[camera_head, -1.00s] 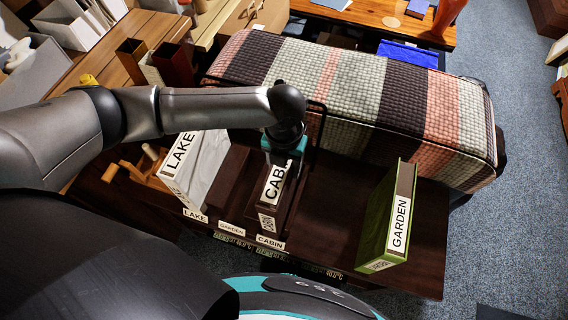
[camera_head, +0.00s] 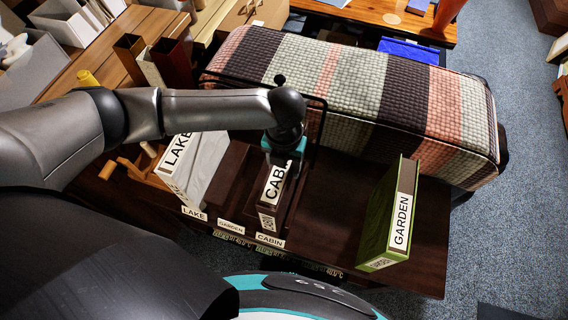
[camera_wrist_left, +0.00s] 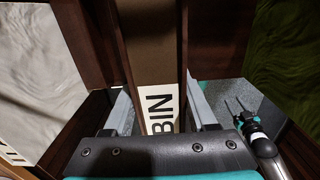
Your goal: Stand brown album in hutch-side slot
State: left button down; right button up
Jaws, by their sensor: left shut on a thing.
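The brown album (camera_head: 268,207), labelled CABIN, stands upright among the dark wooden dividers, behind the CABIN label (camera_head: 270,240) on the shelf's front edge. My left gripper (camera_head: 283,160) is shut on its upper part from above. In the left wrist view the brown album (camera_wrist_left: 152,60) sits between the two grey fingers, with part of its white label showing. The album's lower end is hidden there. My right gripper (camera_wrist_left: 240,112) shows small at the right of the left wrist view, empty with its fingers apart.
A pale LAKE album (camera_head: 203,165) stands to the left, behind the LAKE label. The slot behind the GARDEN label (camera_head: 231,228) looks empty. A green GARDEN album (camera_head: 378,220) stands apart at the right of the dark shelf (camera_head: 330,220). A striped bench cushion (camera_head: 350,95) lies behind.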

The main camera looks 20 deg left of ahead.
pick_arm(q)
grip_release()
jog(key=shift+s, duration=0.1)
dwell(0.3)
notch_tip(320, 180, up, 15)
jog(key=p, duration=0.1)
dwell(0.4)
dwell(0.4)
